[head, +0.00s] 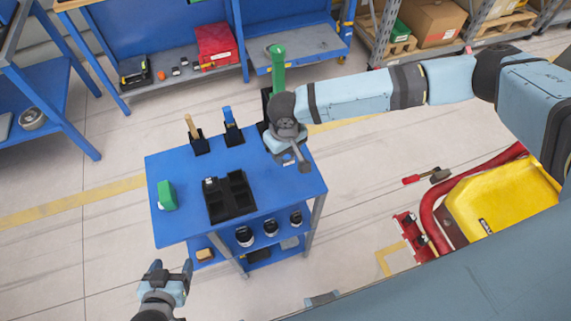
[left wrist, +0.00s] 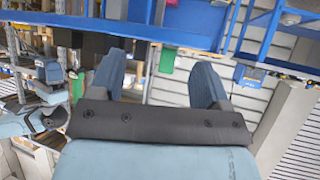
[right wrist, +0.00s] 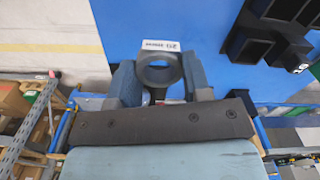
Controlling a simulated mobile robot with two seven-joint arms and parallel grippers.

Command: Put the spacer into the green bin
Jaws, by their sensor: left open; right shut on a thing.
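My right gripper (head: 291,155) is over the right side of the blue table (head: 185,232). In the right wrist view its fingers (right wrist: 160,82) are shut on a dark grey ring, which I take to be the spacer (right wrist: 143,72), with a white label beside it. The ring is close above the blue top; whether it touches cannot be told. The head view mostly hides it behind the gripper.
A black compartment tray (head: 231,198) lies mid-table, between the right gripper and the green box. Black holders with tools (head: 198,143) stand along the back edge. A tall green object (head: 277,58) rises behind my right wrist. Several round parts (head: 270,227) sit on the lower shelf.

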